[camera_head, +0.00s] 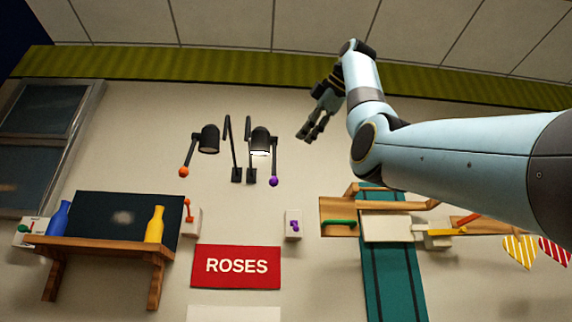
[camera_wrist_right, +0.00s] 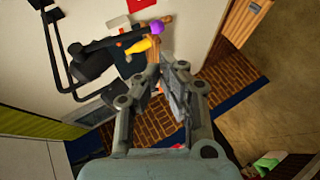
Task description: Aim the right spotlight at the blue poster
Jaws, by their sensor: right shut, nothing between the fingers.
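The right spotlight (camera_head: 260,140) is a black lamp head on a bent wall arm, with a lit underside and a purple ball (camera_head: 273,181) on a rod hanging below it. In the right wrist view the purple ball (camera_wrist_right: 155,28) shows just beyond my fingertips. My right gripper (camera_head: 308,132) is shut and empty, right of the lamp and apart from it. It also shows in the right wrist view (camera_wrist_right: 166,72). No clearly blue poster shows; a dark board (camera_head: 100,208) with a pale patch hangs at the left. My left gripper is out of view.
The left spotlight (camera_head: 208,139), with an orange ball (camera_head: 184,171), is beside the right one. Below are a red ROSES sign (camera_head: 236,267) and a wooden shelf (camera_head: 100,246) with blue and yellow bottles. Wooden ledges and a teal strip (camera_head: 392,275) are at the right.

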